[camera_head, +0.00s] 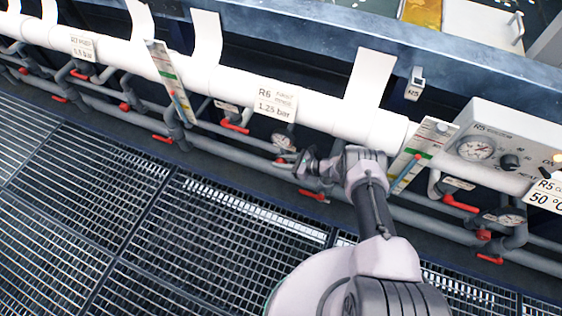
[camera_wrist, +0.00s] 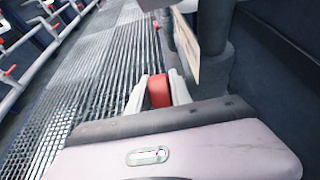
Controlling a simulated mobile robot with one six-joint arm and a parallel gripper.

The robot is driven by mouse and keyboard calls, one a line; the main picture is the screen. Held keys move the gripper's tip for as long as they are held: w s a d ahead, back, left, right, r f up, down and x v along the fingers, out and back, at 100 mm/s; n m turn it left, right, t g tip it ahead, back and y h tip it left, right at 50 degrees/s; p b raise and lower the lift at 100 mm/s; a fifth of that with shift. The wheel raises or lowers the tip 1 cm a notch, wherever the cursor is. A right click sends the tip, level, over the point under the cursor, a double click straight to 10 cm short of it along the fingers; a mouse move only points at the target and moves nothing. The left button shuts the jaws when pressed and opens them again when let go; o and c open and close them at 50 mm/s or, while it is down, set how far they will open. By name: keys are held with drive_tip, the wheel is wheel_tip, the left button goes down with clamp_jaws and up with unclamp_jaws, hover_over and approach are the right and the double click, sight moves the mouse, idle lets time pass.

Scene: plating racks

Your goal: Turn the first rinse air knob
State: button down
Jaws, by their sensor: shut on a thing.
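In the wrist view a red handle (camera_wrist: 159,91) sits between the two pale fingers of my gripper (camera_wrist: 158,84). The fingers touch it on both sides, so my gripper is shut on it. In the head view my gripper (camera_head: 305,163) is at the grey pipes below the white pipe, just right of a small round gauge (camera_head: 284,142). The gripped handle is mostly hidden there by the gripper. I cannot read a label that names it as the rinse air knob. A sign reading R6, 1.25 bar (camera_head: 275,103) hangs above and to the left.
Another red lever (camera_head: 313,195) is just below my gripper. A white R5 control box (camera_head: 500,143) with a gauge stands to the right. The white pipe (camera_head: 240,88) runs along the tanks, with several red valve levers below. The grated floor (camera_head: 90,215) is clear.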

drive_tip(key=shift+a+r+h+p, duration=0.15)
drive_tip(key=shift+r+h+p, duration=0.15)
drive_tip(key=shift+h+p, duration=0.2)
drive_tip(key=shift+w+f+g+h, duration=0.1)
drive_tip(key=shift+f+g+h, duration=0.2)
drive_tip(key=shift+g+h, duration=0.35)
drive_tip(key=c, duration=1.4)
unclamp_jaws()
drive_tip(key=shift+c, duration=0.2)
